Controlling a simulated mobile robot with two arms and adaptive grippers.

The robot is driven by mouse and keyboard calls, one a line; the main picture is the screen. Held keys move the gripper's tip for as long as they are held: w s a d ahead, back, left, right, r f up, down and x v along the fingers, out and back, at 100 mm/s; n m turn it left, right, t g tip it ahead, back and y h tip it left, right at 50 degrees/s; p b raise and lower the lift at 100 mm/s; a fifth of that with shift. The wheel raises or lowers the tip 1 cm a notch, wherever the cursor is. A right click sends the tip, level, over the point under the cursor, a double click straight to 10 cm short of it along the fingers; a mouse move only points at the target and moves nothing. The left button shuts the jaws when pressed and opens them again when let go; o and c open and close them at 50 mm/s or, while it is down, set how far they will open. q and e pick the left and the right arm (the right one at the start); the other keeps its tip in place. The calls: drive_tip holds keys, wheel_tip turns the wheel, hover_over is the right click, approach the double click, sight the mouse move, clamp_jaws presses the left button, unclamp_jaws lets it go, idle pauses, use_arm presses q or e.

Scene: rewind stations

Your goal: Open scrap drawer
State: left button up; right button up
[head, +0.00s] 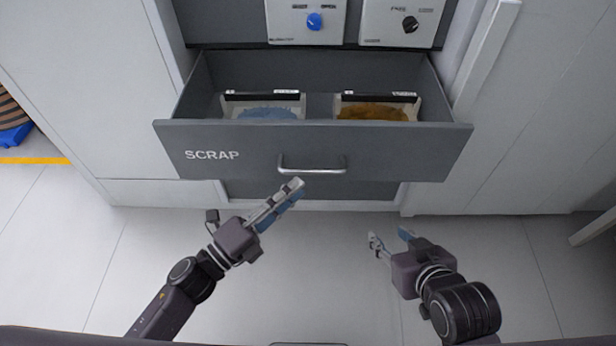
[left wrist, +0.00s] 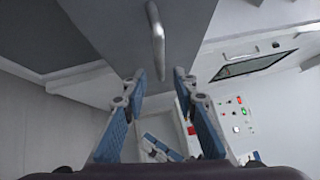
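The grey scrap drawer (head: 380,152), labelled SCRAP, stands pulled out from the cabinet, its inside visible from above. Its metal bar handle (head: 312,170) is on the front face and also shows in the left wrist view (left wrist: 156,42). My left gripper (head: 293,189) is just in front of and below the handle's left end. In the left wrist view its two fingers (left wrist: 159,76) are apart, with the handle ahead of the gap and nothing between them. My right gripper (head: 390,237) is open and empty, lower right of the handle and clear of the drawer.
Inside the drawer are a bin with blue scraps (head: 267,113) and a bin with brown scraps (head: 372,112). Above are panels with a blue knob (head: 314,21) and a black knob (head: 410,24). White cabinets flank the drawer. The floor in front is clear.

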use_arm(q)
drive_tip(key=v, duration=0.4)
drive_tip(key=shift+s+a, duration=0.3)
drive_tip(key=shift+f, duration=0.1)
